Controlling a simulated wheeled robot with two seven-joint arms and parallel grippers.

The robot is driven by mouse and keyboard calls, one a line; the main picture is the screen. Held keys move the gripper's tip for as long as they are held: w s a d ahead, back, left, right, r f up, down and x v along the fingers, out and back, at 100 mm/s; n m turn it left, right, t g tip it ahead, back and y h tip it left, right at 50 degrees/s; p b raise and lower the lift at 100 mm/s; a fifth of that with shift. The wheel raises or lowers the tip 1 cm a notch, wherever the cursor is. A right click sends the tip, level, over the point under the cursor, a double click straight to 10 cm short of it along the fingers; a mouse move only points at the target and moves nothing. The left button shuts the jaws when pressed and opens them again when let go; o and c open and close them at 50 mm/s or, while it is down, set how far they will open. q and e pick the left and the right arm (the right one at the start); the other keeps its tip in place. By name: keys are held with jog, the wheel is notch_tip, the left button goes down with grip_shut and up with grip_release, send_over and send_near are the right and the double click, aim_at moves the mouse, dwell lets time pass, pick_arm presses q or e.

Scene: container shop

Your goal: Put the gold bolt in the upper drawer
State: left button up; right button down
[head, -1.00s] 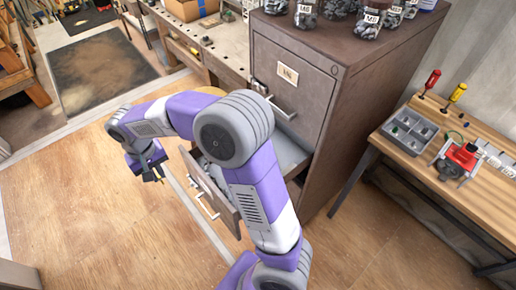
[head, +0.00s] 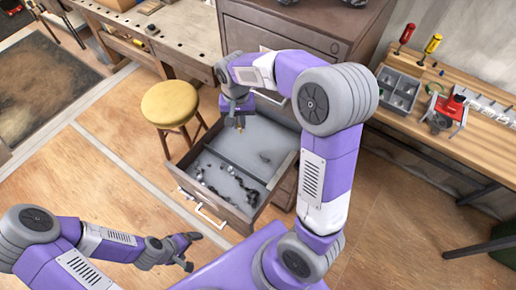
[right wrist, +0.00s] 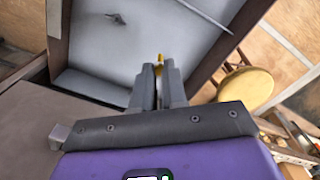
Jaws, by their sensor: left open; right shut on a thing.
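My right gripper (head: 239,122) is shut on the gold bolt (head: 240,129), over the back part of an open drawer (head: 213,215). The drawer is pulled out of a grey-brown cabinet (head: 270,32), below its closed upper front. In the right wrist view the gold bolt (right wrist: 160,57) shows as a small tip between the closed fingers (right wrist: 158,84), with the pale drawer floor (right wrist: 130,45) beyond. A thin divider crosses the drawer; several dark small parts lie in its front section. My left gripper (head: 192,251) is open and empty, in front of the drawer and apart from it.
A yellow stool (head: 169,102) stands left of the drawer. A workbench (head: 165,38) is behind it. At right, a wooden table (head: 470,140) holds a grey compartment tray (head: 397,91), screwdrivers and a red device (head: 443,112).

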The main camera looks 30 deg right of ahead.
pick_arm(q)
jog(key=shift+o, duration=0.4)
jog(key=shift+s+f+b, duration=0.2)
jog(key=shift+f+b, duration=0.1)
jog(key=shift+f, duration=0.15)
pick_arm(e)
notch_tip(320, 180, down, 2)
jog(key=s+d+m, duration=0.1)
jog(key=s+d, duration=0.1)
jog(key=d, duration=0.1)
send_over(252, 152)
notch_tip(252, 152, down, 5)
pick_arm(q)
jog(key=shift+w+f+b, duration=0.1)
jog(key=shift+f+b, duration=0.8)
pick_arm(e)
jog(key=shift+w+f, duration=0.15)
jog(key=shift+f, duration=2.05)
pick_arm(q)
jog(key=shift+f, duration=0.1)
pick_arm(e)
jog(key=shift+f, duration=0.1)
jog(key=c, duration=1.2)
grip_release()
jog(key=shift+o, duration=0.2)
